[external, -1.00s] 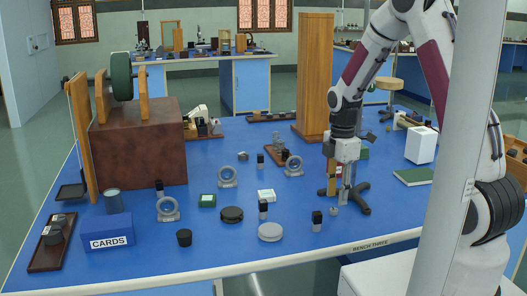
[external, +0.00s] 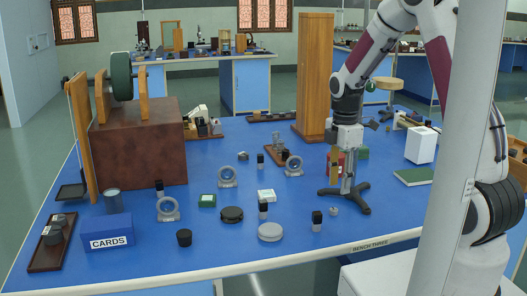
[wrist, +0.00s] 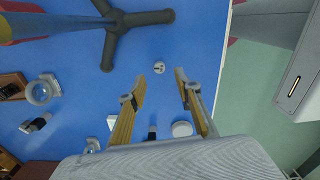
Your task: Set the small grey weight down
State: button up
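The small grey weight (external: 334,210) rests on the blue bench top, in front of the dark tripod stand and between its feet. In the wrist view the weight (wrist: 158,67) shows as a small, pale round piece, just beyond the fingertips and in line with the gap between them. My gripper (external: 345,172) is above the bench, close to the stand's post. In the wrist view my gripper (wrist: 161,84) has its two yellowish fingers apart, with nothing between them. The weight is clear of both fingers.
The tripod stand (external: 346,192) is close by, with a red, yellow and blue upright piece (wrist: 50,22) beside my gripper. A green book (external: 413,177) lies right. The bench's front edge is near.

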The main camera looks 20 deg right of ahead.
jog(key=shift+r, duration=0.1)
jog(key=s+d+r+m+t, duration=0.1)
jog(key=s+r+m, duration=0.25)
jog(key=r, duration=0.25)
jog(key=s+d+r+m+t, duration=0.1)
jog(key=s+d+r+m, duration=0.15)
jog(key=r+m, duration=0.35)
jog(key=s+d+r+m+t, duration=0.1)
jog(key=s+r+m, duration=0.3)
jog(key=s, duration=0.3)
jog(key=s+d+r+m+t, duration=0.1)
jog(key=s+r+m+t, duration=0.1)
jog(key=s+r+m, duration=0.2)
jog(key=shift+s+m+t, duration=0.3)
jog(key=shift+s+m, duration=0.65)
jog(key=shift+s, duration=0.8)
jog(key=shift+o, duration=0.5)
jog(key=shift+d, duration=0.1)
